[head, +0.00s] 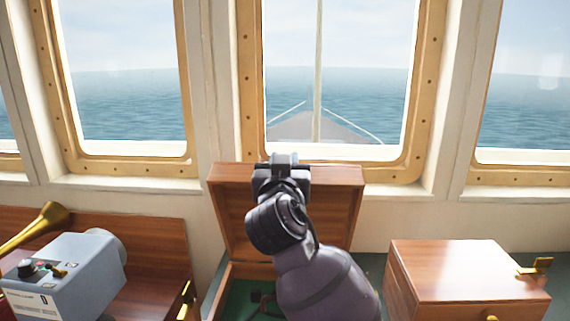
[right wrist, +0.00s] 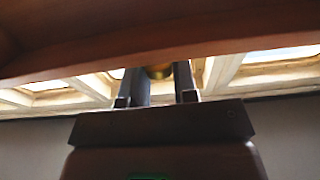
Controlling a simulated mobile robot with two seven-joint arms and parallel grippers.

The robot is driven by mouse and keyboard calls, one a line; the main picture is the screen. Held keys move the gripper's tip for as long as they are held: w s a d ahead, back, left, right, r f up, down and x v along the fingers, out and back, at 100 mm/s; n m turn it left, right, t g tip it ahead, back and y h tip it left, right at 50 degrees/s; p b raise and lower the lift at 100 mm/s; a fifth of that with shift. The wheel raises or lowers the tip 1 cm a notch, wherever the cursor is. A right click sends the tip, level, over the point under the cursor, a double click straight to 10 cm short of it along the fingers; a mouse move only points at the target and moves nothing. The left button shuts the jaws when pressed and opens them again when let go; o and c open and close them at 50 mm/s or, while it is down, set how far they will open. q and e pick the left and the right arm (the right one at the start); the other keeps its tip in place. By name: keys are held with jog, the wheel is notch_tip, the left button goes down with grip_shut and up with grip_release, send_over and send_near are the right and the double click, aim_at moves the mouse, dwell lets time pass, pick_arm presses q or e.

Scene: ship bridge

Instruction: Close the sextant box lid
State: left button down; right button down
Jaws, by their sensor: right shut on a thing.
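The wooden sextant box (head: 217,290) stands at the middle bottom of the head view, with green lining inside. Its lid (head: 225,200) stands open and about upright at the back. My right arm reaches across the box and hides much of its inside. My right gripper (head: 283,159) is at the middle of the lid's top edge. In the right wrist view, the lid (right wrist: 220,45) crosses above the fingers of my right gripper (right wrist: 161,88), with a brass piece (right wrist: 158,72) between them. The gripper is shut on the lid at this piece. My left gripper is not in view.
A wooden box (head: 465,265) with brass fittings stands to the right. On the left are a grey-blue instrument box (head: 70,270), a brass horn (head: 35,228) and another open wooden case (head: 160,240). Window frames (head: 248,90) rise close behind the lid.

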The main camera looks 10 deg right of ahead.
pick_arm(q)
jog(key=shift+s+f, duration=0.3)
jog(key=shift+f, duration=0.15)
pick_arm(e)
jog(key=shift+s+a+f, duration=0.1)
jog(key=shift+s+f, duration=0.05)
jog(key=shift+s, duration=0.35)
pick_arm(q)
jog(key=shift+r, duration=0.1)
pick_arm(e)
jog(key=c, duration=1)
grip_release()
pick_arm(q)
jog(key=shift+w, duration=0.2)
pick_arm(e)
jog(key=shift+o, duration=0.2)
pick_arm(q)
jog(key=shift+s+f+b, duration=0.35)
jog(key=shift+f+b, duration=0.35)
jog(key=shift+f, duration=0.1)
pick_arm(e)
jog(key=v, duration=1)
jog(key=shift+s+f, duration=0.25)
jog(key=shift+s, duration=0.1)
jog(key=shift+a, duration=0.15)
